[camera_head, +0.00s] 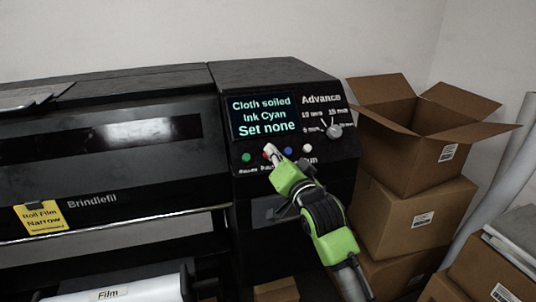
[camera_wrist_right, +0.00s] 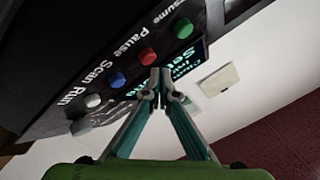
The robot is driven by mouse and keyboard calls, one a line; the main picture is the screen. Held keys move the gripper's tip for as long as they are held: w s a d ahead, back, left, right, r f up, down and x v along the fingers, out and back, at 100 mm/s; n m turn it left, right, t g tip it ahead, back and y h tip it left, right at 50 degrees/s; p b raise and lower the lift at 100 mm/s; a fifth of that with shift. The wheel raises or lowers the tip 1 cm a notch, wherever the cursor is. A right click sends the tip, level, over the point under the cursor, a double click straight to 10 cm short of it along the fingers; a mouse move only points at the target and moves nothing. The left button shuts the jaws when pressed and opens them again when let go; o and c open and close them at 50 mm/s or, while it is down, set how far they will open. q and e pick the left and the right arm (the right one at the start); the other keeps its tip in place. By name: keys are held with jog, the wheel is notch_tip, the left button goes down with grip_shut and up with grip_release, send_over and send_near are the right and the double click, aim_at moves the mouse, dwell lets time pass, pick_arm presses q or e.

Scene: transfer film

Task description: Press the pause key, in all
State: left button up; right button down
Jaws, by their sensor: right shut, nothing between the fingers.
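The printer's control panel (camera_head: 262,178) carries a row of round keys under a lit screen. In the right wrist view the red key (camera_wrist_right: 147,56) has the label "Pause" beside it. My right gripper (camera_head: 270,150) is shut and empty, its tips in front of the red key and hiding most of it in the head view. In the right wrist view the closed fingertips (camera_wrist_right: 161,76) are close beside the red key; I cannot tell whether they touch it. The screen (camera_head: 264,116) reads "Cloth soiled, Ink Cyan, Set none". My left gripper is not in view.
A green key (camera_head: 246,157) is left of the tips; a blue key (camera_head: 288,151) and a white key (camera_head: 307,147) are right. A dial (camera_head: 334,131) under "Advance" sits upper right. Cardboard boxes (camera_head: 413,217) are stacked right of the printer, close to my right arm.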

jog(key=shift+w+a+f, duration=0.1)
jog(key=shift+w+f, duration=0.15)
jog(key=shift+w, duration=0.05)
jog(key=shift+w+f, duration=0.3)
jog(key=shift+f, duration=0.1)
dwell(0.8)
jog(key=shift+s+r, duration=0.1)
jog(key=shift+r, duration=0.05)
jog(key=shift+s+r+p, duration=0.5)
jog(key=shift+s+p, duration=0.05)
jog(key=shift+p, duration=0.15)
